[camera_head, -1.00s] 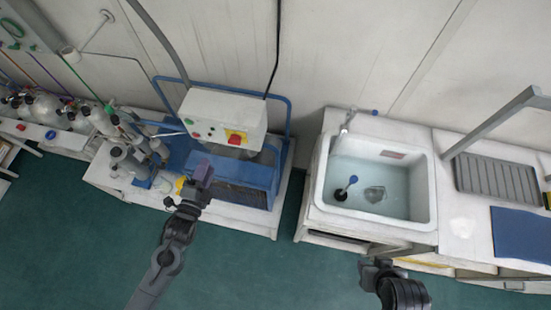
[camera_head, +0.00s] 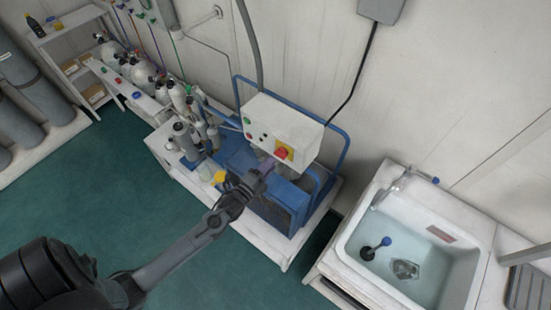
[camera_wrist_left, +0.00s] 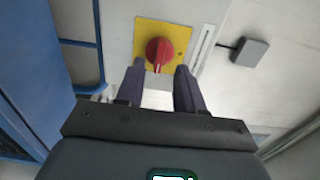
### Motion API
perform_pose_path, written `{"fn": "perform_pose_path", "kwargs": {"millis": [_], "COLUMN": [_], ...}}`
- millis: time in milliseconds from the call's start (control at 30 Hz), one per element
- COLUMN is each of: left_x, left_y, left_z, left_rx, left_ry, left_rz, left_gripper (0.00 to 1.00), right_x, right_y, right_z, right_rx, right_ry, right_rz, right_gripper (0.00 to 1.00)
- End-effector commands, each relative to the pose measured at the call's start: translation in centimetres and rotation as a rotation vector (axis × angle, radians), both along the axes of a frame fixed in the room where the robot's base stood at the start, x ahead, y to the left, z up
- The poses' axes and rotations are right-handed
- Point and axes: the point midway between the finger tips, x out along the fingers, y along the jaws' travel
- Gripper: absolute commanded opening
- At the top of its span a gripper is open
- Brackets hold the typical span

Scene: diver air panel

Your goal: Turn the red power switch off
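The red power switch (camera_head: 281,153) is a red knob on a yellow square plate on the front of a white control box (camera_head: 287,126). In the left wrist view the red knob (camera_wrist_left: 159,52) sits just beyond my fingertips, upper middle, between them in the picture. My left gripper (camera_head: 265,168) is in front of the box, close to the switch. Its two dark fingers (camera_wrist_left: 160,68) are apart with nothing held between them. I cannot tell whether they touch the knob. My right gripper is not in view.
The box sits on a blue-framed compressor (camera_head: 262,188) on a white base. Gas cylinders (camera_head: 187,140) stand close to its left. A sink (camera_head: 405,262) with water is at the right. Green floor (camera_head: 235,275) is open in front.

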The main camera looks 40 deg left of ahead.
Motion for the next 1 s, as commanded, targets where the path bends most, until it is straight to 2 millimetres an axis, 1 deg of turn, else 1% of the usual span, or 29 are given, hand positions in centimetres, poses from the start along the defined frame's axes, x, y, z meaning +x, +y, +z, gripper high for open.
{"fn": "perform_pose_path", "kwargs": {"millis": [33, 100, 300, 433, 667, 700, 767, 933, 1000], "left_x": [0.9, 1.8, 3.4, 3.7, 3.8, 3.8, 3.8, 3.8, 3.8], "left_y": [0.0, 0.0, 0.1, 0.1, 0.1, 0.1, 0.1, 0.1, 0.1], "left_z": [0.2, 0.1, 0.0, 0.0, 0.0, 0.0, 0.0, 0.0, 0.0], "left_rx": [-0.002, -0.002, 0.0, 0.0, 0.0, 0.0, 0.0, 0.0, 0.0], "left_ry": [-0.002, -0.001, 0.0, 0.0, 0.0, 0.0, 0.0, 0.0, 0.0], "left_rz": [0.0, 0.0, 0.0, -0.001, -0.001, -0.001, -0.001, -0.001, -0.001], "left_gripper": [0.37, 0.37, 0.37, 0.37, 0.37, 0.36, 0.27, 0.0, 0.0], "right_x": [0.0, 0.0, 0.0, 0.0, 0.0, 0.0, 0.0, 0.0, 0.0], "right_y": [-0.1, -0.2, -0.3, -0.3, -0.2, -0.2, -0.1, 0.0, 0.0], "right_z": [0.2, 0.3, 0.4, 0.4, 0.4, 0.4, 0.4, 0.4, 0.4], "right_rx": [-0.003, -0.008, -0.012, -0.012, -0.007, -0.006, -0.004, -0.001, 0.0], "right_ry": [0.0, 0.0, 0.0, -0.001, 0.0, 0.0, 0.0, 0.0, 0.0], "right_rz": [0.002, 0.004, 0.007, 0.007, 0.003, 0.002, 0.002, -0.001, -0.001], "right_gripper": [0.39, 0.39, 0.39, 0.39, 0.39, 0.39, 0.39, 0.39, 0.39]}}
